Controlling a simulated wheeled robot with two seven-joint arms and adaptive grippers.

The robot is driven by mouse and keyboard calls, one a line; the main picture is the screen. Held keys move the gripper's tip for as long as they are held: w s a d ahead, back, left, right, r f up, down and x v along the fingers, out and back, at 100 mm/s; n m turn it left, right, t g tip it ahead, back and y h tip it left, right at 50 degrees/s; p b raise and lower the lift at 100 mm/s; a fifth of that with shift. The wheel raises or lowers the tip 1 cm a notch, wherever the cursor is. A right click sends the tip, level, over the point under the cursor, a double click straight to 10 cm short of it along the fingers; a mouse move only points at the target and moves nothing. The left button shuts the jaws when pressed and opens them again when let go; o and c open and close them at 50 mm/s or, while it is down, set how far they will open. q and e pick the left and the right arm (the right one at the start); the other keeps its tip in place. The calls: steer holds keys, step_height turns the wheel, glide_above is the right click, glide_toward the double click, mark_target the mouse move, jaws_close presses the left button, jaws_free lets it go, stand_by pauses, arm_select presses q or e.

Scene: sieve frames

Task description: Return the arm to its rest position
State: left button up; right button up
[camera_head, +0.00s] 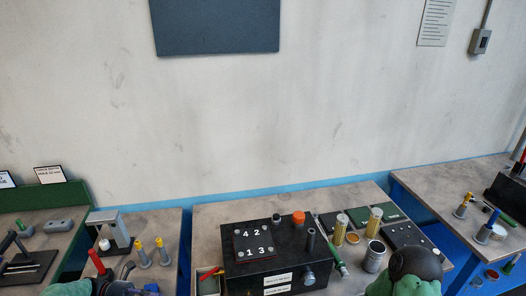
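My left arm (68,289) shows at the bottom edge on the left, as green and dark parts in front of the left bench. A red-topped upright piece (97,262) stands right behind it; I cannot tell whether they touch. My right arm (405,285) shows at the bottom edge right of centre, green with a dark rounded cap, in front of the middle bench. I can make out no fingers of either gripper, so their state is hidden.
A black box (232,263) with numbered positions stands on the middle bench (205,225). Beside it are a green tool (338,258), yellow cylinders (340,229), a metal cup (374,256) and a dark tray (405,236). A grey stand (112,231) is on the left.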

arm_select(q)
steer(key=s+d+f+m+g+y+b, duration=0.1)
steer(key=s+d+f+m+y+b, duration=0.2)
steer(key=d+f, duration=0.4)
steer(key=s+d+f+m+y, duration=0.3)
steer(key=d+f+m, duration=0.25)
steer(key=f, duration=0.35)
steer(key=s+d+f+m+g+y+b, duration=0.1)
steer(key=s+d+f+m+y+b, duration=0.15)
steer(key=d+f+m, duration=0.4)
steer(key=s+d+f+m+t+y+b, duration=0.1)
steer(key=s+d+f+m+y+b, duration=0.1)
steer(key=s+m, duration=0.3)
steer(key=s+d+f+m+t+y+b, duration=0.2)
steer(key=s+d+f+m+y, duration=0.1)
steer(key=m, duration=1)
steer(key=s+d+f, duration=0.1)
steer(key=s+f, duration=0.1)
steer(key=s, duration=0.1)
steer(key=shift+d, duration=0.3)
